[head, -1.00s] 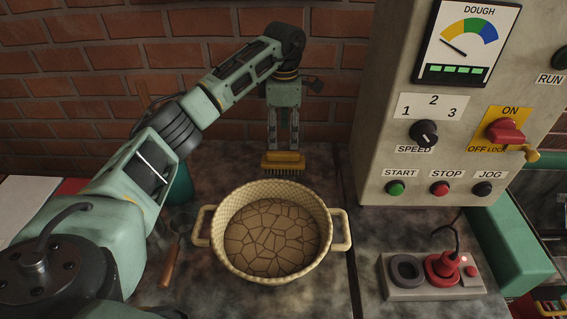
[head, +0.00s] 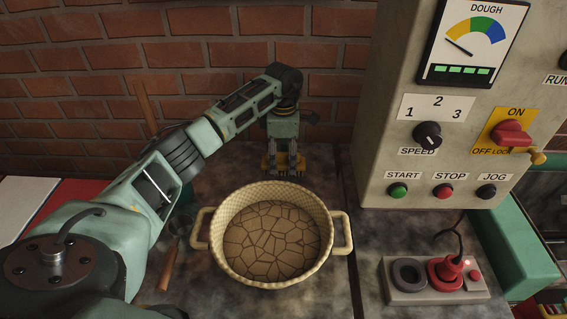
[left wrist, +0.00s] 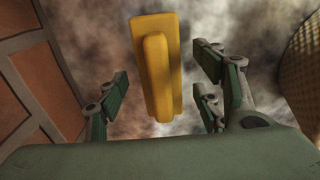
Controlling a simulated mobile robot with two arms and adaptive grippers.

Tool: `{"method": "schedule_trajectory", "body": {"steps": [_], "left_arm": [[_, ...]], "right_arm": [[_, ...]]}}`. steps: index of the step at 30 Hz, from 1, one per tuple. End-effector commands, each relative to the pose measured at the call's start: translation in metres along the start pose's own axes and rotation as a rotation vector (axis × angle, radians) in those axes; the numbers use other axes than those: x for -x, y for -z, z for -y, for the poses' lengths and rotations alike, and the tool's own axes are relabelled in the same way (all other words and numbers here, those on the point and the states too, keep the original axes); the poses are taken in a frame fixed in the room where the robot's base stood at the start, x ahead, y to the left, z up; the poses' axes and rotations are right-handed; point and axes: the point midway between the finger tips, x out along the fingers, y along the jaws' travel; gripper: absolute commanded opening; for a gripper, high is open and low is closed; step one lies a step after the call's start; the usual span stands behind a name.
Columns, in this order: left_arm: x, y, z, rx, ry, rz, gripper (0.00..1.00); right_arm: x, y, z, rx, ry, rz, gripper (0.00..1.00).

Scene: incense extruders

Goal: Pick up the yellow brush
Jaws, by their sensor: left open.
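The yellow brush (head: 266,163) is on the dark worktop just behind the cream basket, with its bristles down. My left gripper (head: 284,169) has come down over it from above, and its fingers partly hide it in the head view. In the left wrist view the yellow brush (left wrist: 158,65) lies lengthwise between the spread fingers of the left gripper (left wrist: 163,78). Gaps show on both sides of it, and it is not gripped. My right gripper does not show.
The cream basket (head: 341,233) holds a cracked brown mass, close in front of the brush. A control cabinet (head: 385,135) stands to the right, and a brick wall (head: 210,60) is behind. A small switch box (head: 430,290) and a wooden-handled tool (head: 168,268) lie nearby.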

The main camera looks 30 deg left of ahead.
Motion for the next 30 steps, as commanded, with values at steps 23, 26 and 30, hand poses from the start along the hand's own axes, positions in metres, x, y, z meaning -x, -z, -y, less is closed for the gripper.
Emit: {"method": "schedule_trajectory", "body": {"steps": [23,26,30], "left_arm": [[0.0011,-0.0003,-0.0001,-0.001,0.0,0.001,0.1],[0.0011,-0.0003,-0.0002,-0.001,0.0,0.001,0.1],[0.0074,-0.0005,-0.0008,-0.001,-0.002,0.002,0.1]], "right_arm": [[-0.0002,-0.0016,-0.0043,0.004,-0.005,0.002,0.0],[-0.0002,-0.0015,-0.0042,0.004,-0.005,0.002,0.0],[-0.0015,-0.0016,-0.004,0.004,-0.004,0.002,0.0]]}}
